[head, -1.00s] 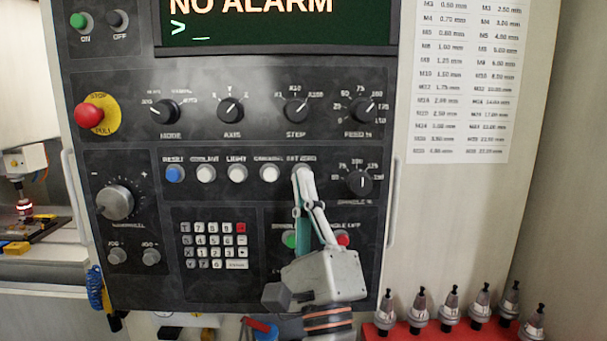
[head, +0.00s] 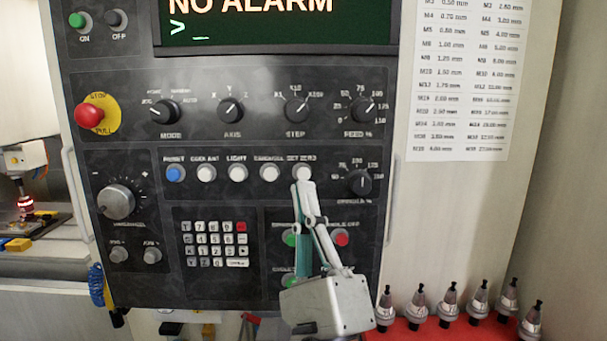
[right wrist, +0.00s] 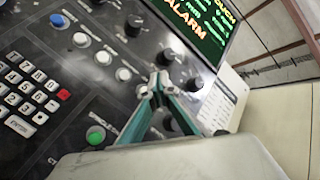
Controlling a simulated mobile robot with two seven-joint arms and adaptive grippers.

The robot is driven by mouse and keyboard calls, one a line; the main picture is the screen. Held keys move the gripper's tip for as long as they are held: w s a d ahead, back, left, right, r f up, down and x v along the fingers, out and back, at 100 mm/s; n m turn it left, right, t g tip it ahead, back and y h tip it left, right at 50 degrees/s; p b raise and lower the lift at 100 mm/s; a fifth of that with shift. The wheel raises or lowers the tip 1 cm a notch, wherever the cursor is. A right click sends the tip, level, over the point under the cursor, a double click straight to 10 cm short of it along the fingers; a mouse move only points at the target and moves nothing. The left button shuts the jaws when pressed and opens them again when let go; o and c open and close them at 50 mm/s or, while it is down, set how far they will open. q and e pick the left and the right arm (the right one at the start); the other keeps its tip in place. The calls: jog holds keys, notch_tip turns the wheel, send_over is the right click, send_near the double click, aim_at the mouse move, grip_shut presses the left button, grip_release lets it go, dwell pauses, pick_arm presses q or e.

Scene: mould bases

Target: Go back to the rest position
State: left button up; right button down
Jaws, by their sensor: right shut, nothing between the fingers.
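My right gripper (head: 304,184) is shut and empty in front of the machine's control panel (head: 130,280). In the head view its fingertips are just below the white SET ZERO button (head: 302,173), and its body covers part of the panel's lower right. In the right wrist view the closed fingertips (right wrist: 158,82) point at the panel near the row of white buttons (right wrist: 123,74). I cannot tell the exact gap to the panel. My left gripper is not in view.
A red rack (head: 440,332) with several tool holders stands at the lower right. A red stop knob (head: 89,117) and a large handwheel (head: 116,202) stick out of the panel's left side. A vertical handle (head: 393,205) runs along its right edge.

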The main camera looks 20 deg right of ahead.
dwell(0.4)
jog(key=w+a+f+n+g+y, duration=0.15)
jog(key=f+n+g+y, duration=0.25)
jog(key=f+n, duration=0.95)
jog(key=w+a+f+n+g+y, duration=0.15)
jog(key=f+n+g+y, duration=0.5)
jog(key=f, duration=1.25)
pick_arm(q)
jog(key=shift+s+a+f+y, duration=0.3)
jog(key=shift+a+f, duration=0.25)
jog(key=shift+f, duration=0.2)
pick_arm(e)
jog(key=s+d+f+n+g+h, duration=0.2)
jog(key=s+f, duration=0.3)
jog(key=f, duration=0.5)
jog(key=s+d+f+n+g+h, duration=0.1)
jog(key=s+d+f+n, duration=0.3)
jog(key=f, duration=0.7)
jog(key=s+d+f+n+g+h, duration=0.2)
jog(key=s+d+f+h, duration=0.1)
jog(key=f, duration=0.8)
jog(key=s+d, duration=0.1)
jog(key=s, duration=0.1)
jog(key=shift+s+d+n+g, duration=0.3)
jog(key=shift+s+n+g, duration=0.05)
jog(key=shift+n, duration=0.05)
